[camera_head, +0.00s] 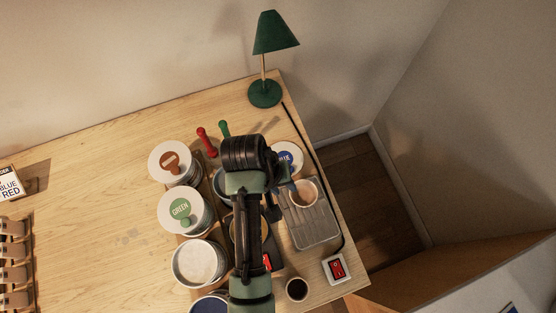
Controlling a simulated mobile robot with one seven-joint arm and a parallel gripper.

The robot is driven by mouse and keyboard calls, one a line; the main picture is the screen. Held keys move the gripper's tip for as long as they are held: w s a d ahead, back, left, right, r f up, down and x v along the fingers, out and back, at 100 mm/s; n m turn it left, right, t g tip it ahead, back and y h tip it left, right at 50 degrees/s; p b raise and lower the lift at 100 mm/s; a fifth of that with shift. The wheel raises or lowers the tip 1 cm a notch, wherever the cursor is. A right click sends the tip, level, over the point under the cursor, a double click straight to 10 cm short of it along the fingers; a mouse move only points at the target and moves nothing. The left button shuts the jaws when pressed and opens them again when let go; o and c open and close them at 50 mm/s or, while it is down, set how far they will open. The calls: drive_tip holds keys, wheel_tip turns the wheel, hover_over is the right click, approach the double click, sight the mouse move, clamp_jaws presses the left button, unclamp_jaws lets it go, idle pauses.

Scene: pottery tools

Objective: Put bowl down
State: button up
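A small bowl (304,194), pale pinkish inside, shows at the upper end of a grey ribbed tray (313,233) on the right side of the table. My gripper (284,191) is at the bowl's left rim, under my dark wrist. The fingertips are small and partly hidden, so I cannot tell whether they are shut on the rim. I also cannot tell whether the bowl rests on the tray or hangs just above it.
Lidded pots, one labelled green (181,209), and an open pot (200,263) stand left of my arm. A blue-labelled lid (289,157) is behind the bowl. A red switch (337,269), a dark cup (297,289) and a green lamp (264,94) stand near the table's right edge.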

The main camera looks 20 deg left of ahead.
drive_tip(key=w+r+m+t+y, duration=0.1)
drive_tip(key=w+r+t, duration=0.4)
drive_tip(key=r, duration=0.6)
drive_tip(key=w+r+m+t+y, duration=0.1)
drive_tip(key=w+r+t, duration=0.3)
drive_tip(key=w+r, duration=0.6)
drive_tip(key=w+r+t+y, duration=0.1)
drive_tip(key=w+r+t, duration=0.3)
drive_tip(key=r, duration=0.9)
wheel_tip(320, 180, up, 17)
drive_tip(key=s+d+m+t, duration=0.1)
drive_tip(key=d+m+t, duration=0.1)
drive_tip(key=t, duration=0.4)
drive_tip(key=s+d+r+t, duration=0.1)
drive_tip(key=s+r+t, duration=0.2)
drive_tip(key=s+r, duration=0.3)
drive_tip(key=s+d+r+m+t, duration=0.1)
drive_tip(key=s+r+t, duration=0.3)
drive_tip(key=r, duration=0.8)
drive_tip(key=shift+s+d+h, duration=0.3)
drive_tip(key=shift+s+d, duration=0.35)
drive_tip(key=shift+s, duration=0.35)
drive_tip(key=shift+r, duration=0.1)
